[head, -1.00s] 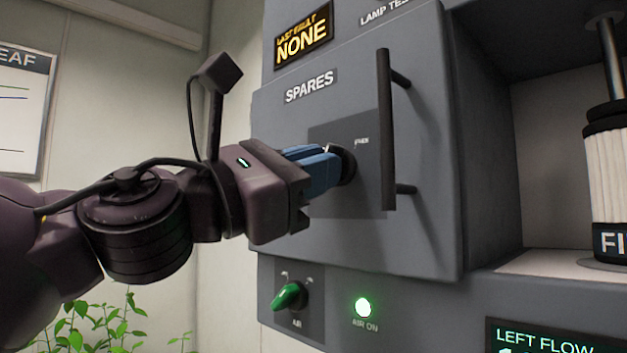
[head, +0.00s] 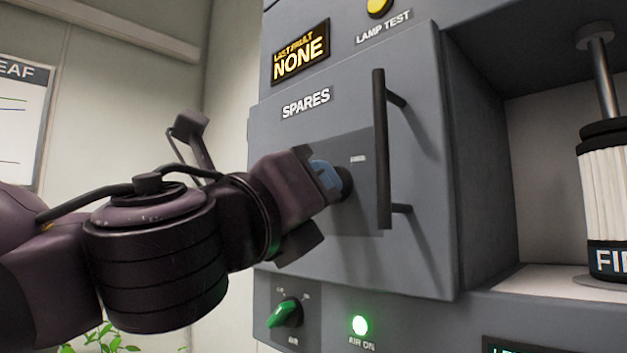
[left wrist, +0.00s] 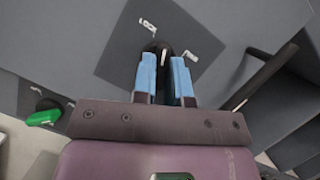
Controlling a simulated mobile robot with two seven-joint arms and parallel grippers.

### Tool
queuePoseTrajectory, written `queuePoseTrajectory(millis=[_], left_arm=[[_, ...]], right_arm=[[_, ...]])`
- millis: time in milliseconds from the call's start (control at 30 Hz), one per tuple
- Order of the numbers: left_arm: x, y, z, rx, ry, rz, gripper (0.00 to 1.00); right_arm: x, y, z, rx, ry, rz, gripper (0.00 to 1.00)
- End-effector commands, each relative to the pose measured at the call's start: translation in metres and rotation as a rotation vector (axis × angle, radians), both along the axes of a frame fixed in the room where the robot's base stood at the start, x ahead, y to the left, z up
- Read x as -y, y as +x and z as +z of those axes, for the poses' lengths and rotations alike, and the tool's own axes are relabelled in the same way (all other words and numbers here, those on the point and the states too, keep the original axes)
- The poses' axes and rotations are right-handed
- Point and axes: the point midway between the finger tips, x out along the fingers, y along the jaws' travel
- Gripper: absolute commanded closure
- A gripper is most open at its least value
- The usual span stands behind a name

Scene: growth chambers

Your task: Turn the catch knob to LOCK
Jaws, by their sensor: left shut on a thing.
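The catch knob (head: 347,184) is a dark round knob on a darker square plate (head: 365,200) of the grey SPARES door. My left gripper (head: 333,178) is shut on it with blue fingers, seen from the left. In the left wrist view the fingers (left wrist: 167,72) lie on both sides of the black knob (left wrist: 158,47), which carries a white mark. The gripper is rolled relative to the door and hides much of the knob in the head view. My right gripper is not in view.
A dark vertical door handle (head: 381,150) stands out just right of the knob. Below are a green AIR knob (head: 285,313) and a lit green AIR ON lamp (head: 360,325). An open bay with a white filter cylinder (head: 608,205) is at the right.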

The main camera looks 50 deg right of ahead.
Motion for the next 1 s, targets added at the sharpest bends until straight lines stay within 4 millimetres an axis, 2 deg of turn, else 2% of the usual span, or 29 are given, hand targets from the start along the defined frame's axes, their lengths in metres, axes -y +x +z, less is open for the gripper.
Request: queuePoseTrajectory(millis=[433, 1000], left_arm=[[-0.0003, -0.0012, 0.0027, -0.298, 0.009, 0.001, 1.0], [-0.0006, -0.0011, 0.003, -0.377, 0.01, 0.001, 1.0]], right_arm=[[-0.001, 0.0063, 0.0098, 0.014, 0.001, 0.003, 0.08], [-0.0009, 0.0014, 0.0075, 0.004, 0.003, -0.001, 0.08]])
